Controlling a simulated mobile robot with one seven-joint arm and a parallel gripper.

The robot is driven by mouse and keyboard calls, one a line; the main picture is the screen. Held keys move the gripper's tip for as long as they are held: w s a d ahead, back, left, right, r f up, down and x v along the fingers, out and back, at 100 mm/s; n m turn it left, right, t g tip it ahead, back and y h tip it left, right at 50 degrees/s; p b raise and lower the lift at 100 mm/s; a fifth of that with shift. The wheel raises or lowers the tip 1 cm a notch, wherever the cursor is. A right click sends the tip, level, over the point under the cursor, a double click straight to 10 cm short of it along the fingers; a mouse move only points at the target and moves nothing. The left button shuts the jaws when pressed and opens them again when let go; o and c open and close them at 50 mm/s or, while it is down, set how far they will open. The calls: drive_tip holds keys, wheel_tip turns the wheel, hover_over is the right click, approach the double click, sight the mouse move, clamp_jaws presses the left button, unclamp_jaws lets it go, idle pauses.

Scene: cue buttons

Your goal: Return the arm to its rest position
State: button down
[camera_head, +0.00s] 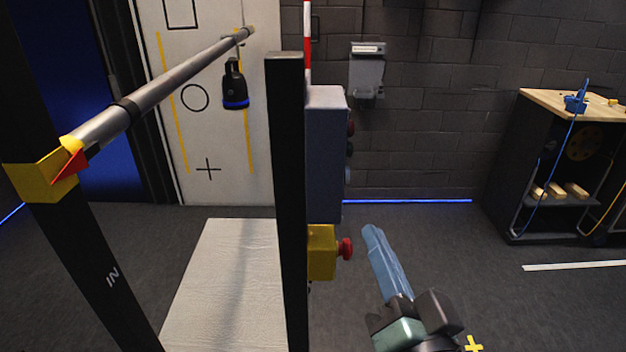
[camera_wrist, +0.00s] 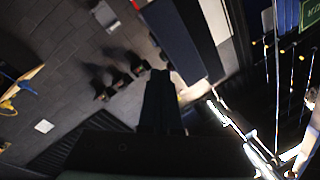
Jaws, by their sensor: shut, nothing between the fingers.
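My gripper (camera_head: 372,232) is in the lower middle of the head view, its pale blue fingers together and pointing up and away. It is apart from the yellow box (camera_head: 321,252) with the red mushroom button (camera_head: 346,248), to the right of it. In the wrist view the dark fingers (camera_wrist: 160,75) are together with nothing between them. My arm (camera_head: 415,322) comes in from the bottom edge. Most of the arm is out of view.
A tall grey-blue control box (camera_head: 326,150) with side buttons hangs on a black post (camera_head: 288,200). A metal bar (camera_head: 170,85) carries a dark hanging device (camera_head: 234,88). A wooden-topped bench (camera_head: 575,104) stands right.

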drive_tip(key=w+a+r+n+t, duration=0.1)
drive_tip(key=a+r+n+t, duration=0.25)
drive_tip(key=r, duration=1.05)
drive_tip(key=s+a+r+n+t+h, duration=0.1)
drive_tip(key=s+r, duration=0.3)
drive_tip(key=r, duration=0.4)
drive_tip(key=s+a+r+n+t+h, duration=0.1)
drive_tip(key=s+a+r+t+h, duration=0.1)
drive_tip(key=r, duration=0.6)
drive_tip(key=shift+s+a+t, duration=0.55)
drive_tip(key=shift+s+t, duration=0.3)
drive_tip(key=shift+t, duration=0.1)
